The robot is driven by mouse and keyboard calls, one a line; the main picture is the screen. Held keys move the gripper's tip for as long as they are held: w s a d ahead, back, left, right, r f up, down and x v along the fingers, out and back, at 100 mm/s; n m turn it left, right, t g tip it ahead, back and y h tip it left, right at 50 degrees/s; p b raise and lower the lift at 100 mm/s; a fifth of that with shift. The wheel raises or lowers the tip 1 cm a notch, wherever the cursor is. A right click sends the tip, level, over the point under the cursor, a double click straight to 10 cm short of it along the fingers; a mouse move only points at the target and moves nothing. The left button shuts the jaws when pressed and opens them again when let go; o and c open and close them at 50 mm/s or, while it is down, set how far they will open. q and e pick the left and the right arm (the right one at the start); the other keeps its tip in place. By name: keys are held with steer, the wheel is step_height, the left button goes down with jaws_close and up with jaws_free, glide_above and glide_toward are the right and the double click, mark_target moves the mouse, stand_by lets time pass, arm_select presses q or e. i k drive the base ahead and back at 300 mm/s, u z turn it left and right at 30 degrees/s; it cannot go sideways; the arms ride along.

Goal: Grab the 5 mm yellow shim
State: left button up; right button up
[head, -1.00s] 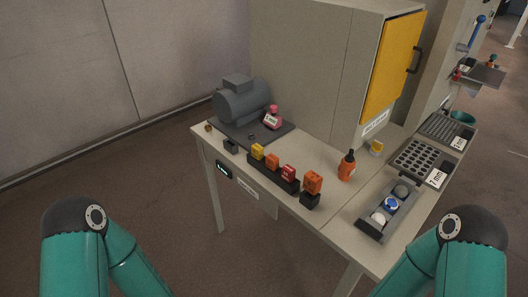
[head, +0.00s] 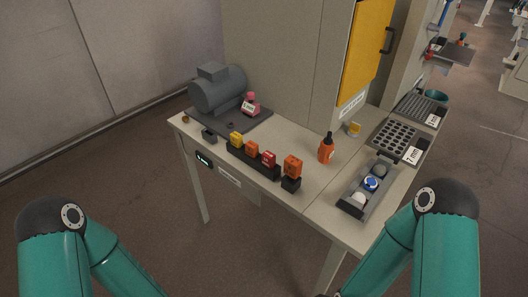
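A small yellow block (head: 236,139), which looks like the yellow shim, sits at the left end of a black rack (head: 262,170) on the table. An orange block (head: 252,148) and a red block (head: 269,158) stand to its right in the same rack. Any size marking on the yellow block is too small to read. My two teal arms show at the lower left and lower right, apart from the table items. Both grippers are outside the picture.
A grey motor (head: 217,88) with a pink tagged item (head: 251,103) stands at the back left. An orange block (head: 292,167), an orange bottle (head: 326,148), a tray of round knobs (head: 352,206) and hole plates (head: 393,138) lie rightward. A cabinet (head: 290,60) rises behind.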

mark_target(236, 139)
steer(key=k, duration=1.3)
steer(key=u, duration=0.45)
steer(key=i, duration=1)
steer(key=u, duration=0.55)
steer(key=i, duration=1.4)
steer(key=z, duration=0.65)
steer(key=i, duration=0.4)
steer(key=z, duration=0.1)
steer(key=k, duration=0.75)
steer(key=z, duration=0.15)
